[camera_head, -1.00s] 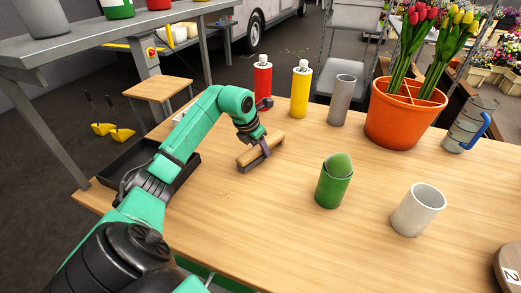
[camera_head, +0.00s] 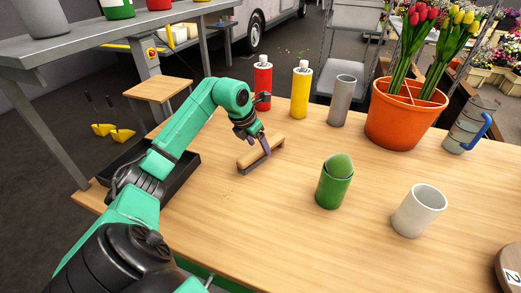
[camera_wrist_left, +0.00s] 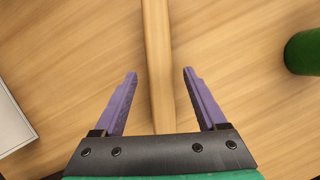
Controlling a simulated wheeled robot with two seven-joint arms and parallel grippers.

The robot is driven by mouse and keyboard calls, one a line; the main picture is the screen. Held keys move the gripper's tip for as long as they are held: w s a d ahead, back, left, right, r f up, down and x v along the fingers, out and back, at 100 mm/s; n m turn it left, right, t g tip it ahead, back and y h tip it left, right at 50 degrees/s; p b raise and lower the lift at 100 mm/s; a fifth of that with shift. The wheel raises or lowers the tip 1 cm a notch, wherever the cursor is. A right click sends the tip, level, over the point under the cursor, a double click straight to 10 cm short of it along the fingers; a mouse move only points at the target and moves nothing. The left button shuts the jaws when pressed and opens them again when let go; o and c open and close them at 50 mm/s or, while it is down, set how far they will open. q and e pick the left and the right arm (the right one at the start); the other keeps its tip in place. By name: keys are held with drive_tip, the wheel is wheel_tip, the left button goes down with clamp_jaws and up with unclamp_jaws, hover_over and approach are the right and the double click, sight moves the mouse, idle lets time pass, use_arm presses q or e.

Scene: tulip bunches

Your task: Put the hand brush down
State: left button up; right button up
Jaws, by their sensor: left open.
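The hand brush (camera_head: 259,154) has a light wooden back and lies on the wooden table (camera_head: 240,220), left of the green cup. My left gripper (camera_head: 266,146) is just above it. In the left wrist view the brush (camera_wrist_left: 157,60) runs up the middle as a long wooden bar. The two purple fingers of my left gripper (camera_wrist_left: 160,85) stand apart on either side of it, with a gap on both sides. The left gripper is open and holds nothing. My right gripper does not show.
A green cup (camera_head: 333,186) and a white cup (camera_head: 418,212) stand to the right. Red (camera_head: 262,77) and yellow (camera_head: 301,90) bottles, a grey cylinder (camera_head: 341,101) and an orange tulip bucket (camera_head: 400,121) stand behind. A dark tray (camera_head: 181,176) lies left. The front middle is clear.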

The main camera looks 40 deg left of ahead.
use_arm(q)
drive_tip(key=v, duration=0.9)
